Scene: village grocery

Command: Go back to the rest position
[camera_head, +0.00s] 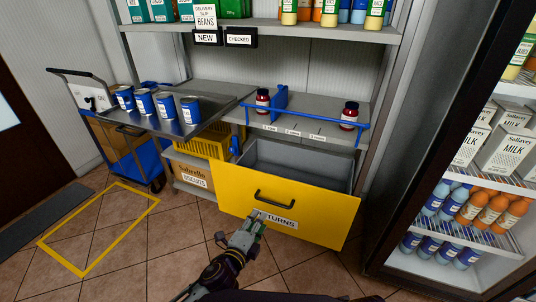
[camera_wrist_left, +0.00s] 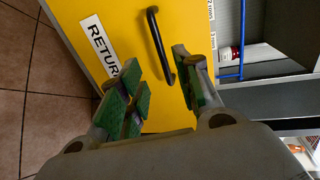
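My left gripper (camera_head: 250,226) is in front of the yellow returns drawer (camera_head: 228,198), just below its black handle (camera_head: 274,199). In the left wrist view the two green-padded fingers (camera_wrist_left: 160,98) are spread apart with nothing between them. The black handle (camera_wrist_left: 160,46) lies beyond the fingertips there, and no finger is closed around it. The drawer is pulled open, and its grey inside (camera_head: 300,165) looks empty from here. My right gripper is not in view.
A blue-railed shelf with two dark red jars (camera_head: 263,98) is above the drawer. A fridge (camera_head: 375,240) with milk and bottles stands right. Tiled floor is free at front left.

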